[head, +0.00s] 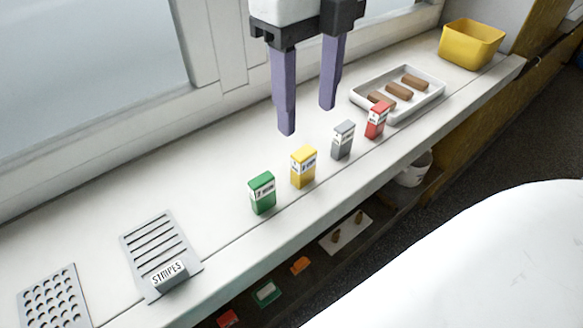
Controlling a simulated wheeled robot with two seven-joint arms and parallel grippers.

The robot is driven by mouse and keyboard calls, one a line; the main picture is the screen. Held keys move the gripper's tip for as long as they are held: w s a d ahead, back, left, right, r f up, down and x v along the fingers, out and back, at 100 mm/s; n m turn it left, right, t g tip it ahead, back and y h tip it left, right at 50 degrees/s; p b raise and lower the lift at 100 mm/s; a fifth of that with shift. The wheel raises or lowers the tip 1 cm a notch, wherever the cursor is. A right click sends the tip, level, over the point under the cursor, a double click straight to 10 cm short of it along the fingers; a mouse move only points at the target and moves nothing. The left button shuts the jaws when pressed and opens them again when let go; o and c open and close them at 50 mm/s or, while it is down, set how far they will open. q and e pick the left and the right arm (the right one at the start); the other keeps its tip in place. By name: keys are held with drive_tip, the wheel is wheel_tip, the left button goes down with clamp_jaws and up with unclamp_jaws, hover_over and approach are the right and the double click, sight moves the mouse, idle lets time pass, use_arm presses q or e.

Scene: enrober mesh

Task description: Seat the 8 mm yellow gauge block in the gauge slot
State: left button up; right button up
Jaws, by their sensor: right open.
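The yellow gauge block (303,168) stands upright on the white ledge, second from the left in a row of blocks. Its white label is too small to read surely. A green block (262,193) stands to its left, a grey block (343,140) and a red block (377,120) to its right. My right gripper (307,120) comes down from the top, its two purple fingers apart and empty. Its fingertips appear above and behind the yellow block, not touching it. I cannot make out the gauge slot. My left gripper is not in view.
A slatted grey plate (155,240) labelled STRIPES and a perforated grey plate (52,300) lie at left. A white tray (436,92) with brown bars and a yellow bin (472,45) stand at right. A lower shelf holds small items. Bare ledge lies left of the green block.

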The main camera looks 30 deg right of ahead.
sight(304, 152)
wheel_tip(304, 152, down, 11)
drive_tip(key=shift+w+r, duration=0.1)
drive_tip(key=shift+r, duration=0.05)
drive_tip(key=c, duration=1.2)
drive_tip(key=shift+r, duration=0.1)
